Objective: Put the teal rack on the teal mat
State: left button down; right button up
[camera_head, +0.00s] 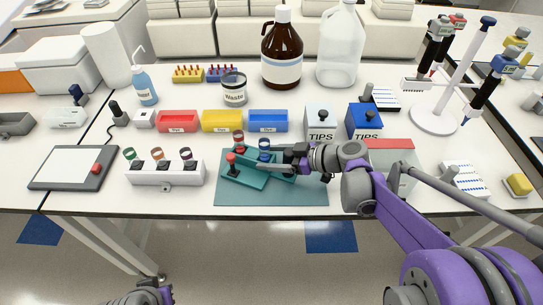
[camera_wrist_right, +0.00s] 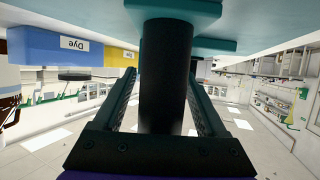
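The teal rack (camera_head: 247,178) is over the left part of the teal mat (camera_head: 300,199), near the front edge of the bench. Red- and blue-topped items show at it, and part of it is hidden by my right gripper (camera_head: 275,164). In the right wrist view, the right gripper (camera_wrist_right: 164,92) has its fingers on both sides of the rack's black post (camera_wrist_right: 166,75), seemingly closed on it. I cannot tell whether the rack touches the mat. My left gripper (camera_head: 150,294) is low at the bottom edge, away from the bench; its fingers are not clear.
A white rack with tubes (camera_head: 165,174) stands left of the mat. Red (camera_head: 178,121), yellow (camera_head: 222,121) and blue (camera_head: 268,121) bins stand behind. Tip boxes (camera_head: 320,124) are behind the mat to the right. The mat's right front part is clear.

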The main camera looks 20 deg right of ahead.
aim_at(295, 176)
jog(key=shift+o, duration=1)
jog(key=shift+r, duration=0.15)
jog(key=v, duration=0.7)
jog(key=shift+s+d, duration=0.15)
jog(key=shift+d, duration=0.05)
jog(key=shift+p, duration=0.3)
